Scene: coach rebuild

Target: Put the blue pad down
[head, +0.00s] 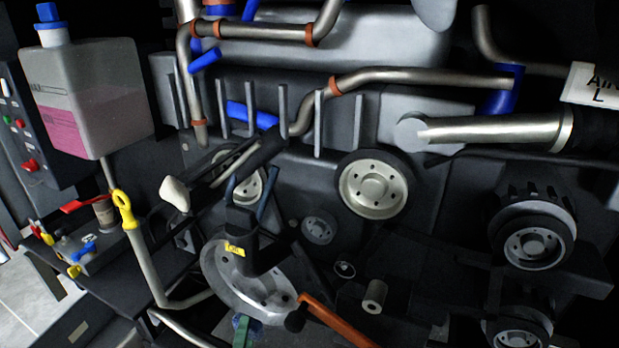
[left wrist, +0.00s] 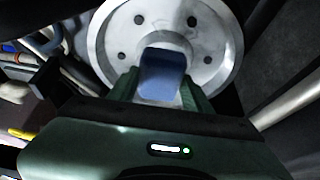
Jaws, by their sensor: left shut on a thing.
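In the left wrist view the blue pad (left wrist: 163,76) is a small, dull-blue block with rounded edges. It sits between the two green fingers of my left gripper (left wrist: 163,92), which is shut on it. Behind the pad is a pale metal wheel (left wrist: 212,50) with a hub and bolt holes; I cannot tell whether the pad touches it. In the head view my left gripper (head: 243,330) shows only as a small green shape at the bottom edge, below a large metal wheel. The pad is not clear there. My right gripper is not in view.
An engine with pipes and pulleys (head: 373,185) fills the head view. An orange-brown bar (head: 336,321) lies right of my left gripper. At left are a tank (head: 88,95) with pink liquid, a yellow-handled dipstick (head: 125,208) and a cluttered dark ledge (head: 100,305).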

